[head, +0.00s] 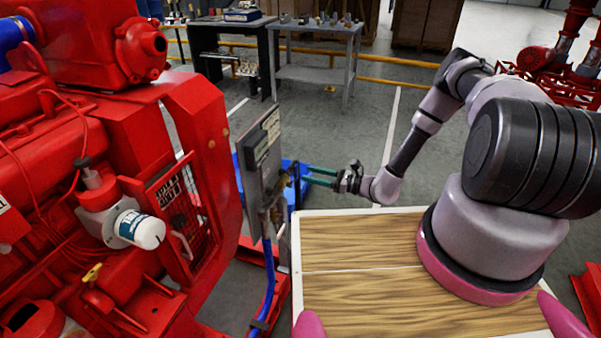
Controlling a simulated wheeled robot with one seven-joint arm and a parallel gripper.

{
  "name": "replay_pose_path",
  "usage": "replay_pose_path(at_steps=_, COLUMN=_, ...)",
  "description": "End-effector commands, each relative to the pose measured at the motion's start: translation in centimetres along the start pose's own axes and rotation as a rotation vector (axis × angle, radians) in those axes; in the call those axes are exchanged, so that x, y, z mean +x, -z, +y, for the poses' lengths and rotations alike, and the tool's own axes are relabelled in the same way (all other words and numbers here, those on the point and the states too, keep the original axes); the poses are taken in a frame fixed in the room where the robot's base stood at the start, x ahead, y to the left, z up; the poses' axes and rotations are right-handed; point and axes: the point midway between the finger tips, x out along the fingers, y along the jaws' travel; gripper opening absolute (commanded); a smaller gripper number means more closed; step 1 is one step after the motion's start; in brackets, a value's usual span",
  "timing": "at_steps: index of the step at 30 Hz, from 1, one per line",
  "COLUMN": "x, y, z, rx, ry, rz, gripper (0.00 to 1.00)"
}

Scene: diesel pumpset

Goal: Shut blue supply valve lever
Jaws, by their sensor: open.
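A grey upright panel (262,160) stands edge-on beside the red engine. Small brass-coloured valve fittings (281,181) sit on its right face. A blue hose (267,290) runs down below the panel. The blue valve lever cannot be told apart at this size and angle; the lever's position cannot be read. My gripper (309,175), with green fingers, reaches left toward the fittings from the right. Its fingers are open, one above the other in the picture, with their tips close to the fittings. I cannot tell whether they touch anything.
The red diesel engine (120,130) fills the left side, with a white filter (140,229) and a yellow handle (92,273). A wooden top (365,300) lies below my arm. Workbenches (318,74) and yellow rails stand behind. Open floor lies behind my gripper.

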Motion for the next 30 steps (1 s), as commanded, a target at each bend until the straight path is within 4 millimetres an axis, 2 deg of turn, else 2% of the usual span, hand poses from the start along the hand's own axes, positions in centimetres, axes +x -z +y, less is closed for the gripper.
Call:
replay_pose_path(at_steps=3, x=-2.4, y=0.0, z=-0.1, rx=0.000, ry=0.002, rz=0.001, gripper=0.55)
replay_pose_path(at_steps=9, x=-4.7, y=0.0, z=0.0, rx=0.000, ry=0.000, rz=0.000, gripper=0.55)
replay_pose_path(at_steps=25, x=-5.2, y=0.0, z=0.0, rx=-0.002, ry=-0.003, rz=0.001, gripper=0.55)
replay_pose_path(at_steps=28, x=-5.2, y=-0.9, z=-0.3, rx=-0.023, ry=-0.025, rz=0.007, gripper=0.55)
replay_pose_path(at_steps=30, x=-5.2, y=-2.5, z=-0.6, rx=-0.060, ry=-0.065, rz=0.019, gripper=0.55)
